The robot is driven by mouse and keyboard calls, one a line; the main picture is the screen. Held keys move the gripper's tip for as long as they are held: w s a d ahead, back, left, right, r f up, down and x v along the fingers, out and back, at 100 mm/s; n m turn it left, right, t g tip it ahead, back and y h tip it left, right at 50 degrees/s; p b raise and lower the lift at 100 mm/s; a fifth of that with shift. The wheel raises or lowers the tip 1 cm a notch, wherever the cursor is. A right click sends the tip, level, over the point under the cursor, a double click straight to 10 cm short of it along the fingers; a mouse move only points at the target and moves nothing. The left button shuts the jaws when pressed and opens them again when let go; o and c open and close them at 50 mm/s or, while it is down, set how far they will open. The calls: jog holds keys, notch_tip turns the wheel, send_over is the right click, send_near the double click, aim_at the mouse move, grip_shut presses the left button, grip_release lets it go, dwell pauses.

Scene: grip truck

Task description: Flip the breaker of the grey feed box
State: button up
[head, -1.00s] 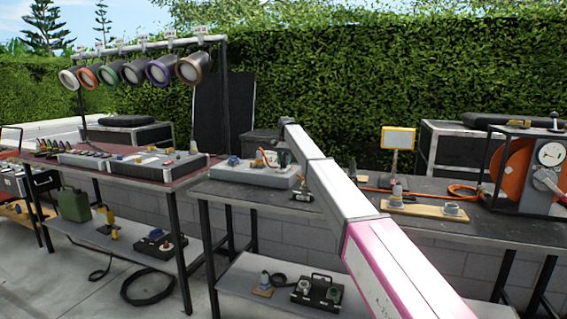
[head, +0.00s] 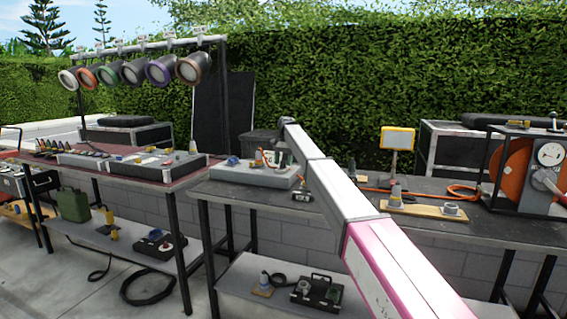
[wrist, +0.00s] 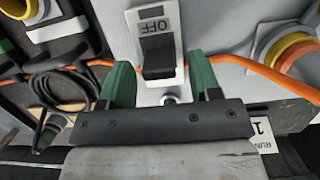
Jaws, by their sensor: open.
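The grey feed box (head: 240,176) stands on the dark table in the head view, and my arm reaches over its right end. In the wrist view its light grey face (wrist: 215,45) fills the upper middle. The black breaker lever (wrist: 158,60) sits there below a plate reading OFF (wrist: 157,25), which appears upside down. My gripper (wrist: 160,75) is open, with one green finger on each side of the lever. I cannot tell whether either finger touches it. In the head view the fingers are too small to make out clearly.
An orange cable (wrist: 228,63) runs across behind the fingers. Yellow-ringed connectors (wrist: 292,52) are at the right and upper left of the wrist view. A coiled black cable (wrist: 65,82) lies at left. On the table, a yellow-framed lamp (head: 398,138) stands to the right.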

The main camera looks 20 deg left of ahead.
jog(key=v, duration=1)
jog(key=shift+r, duration=0.25)
jog(key=shift+w, duration=0.1)
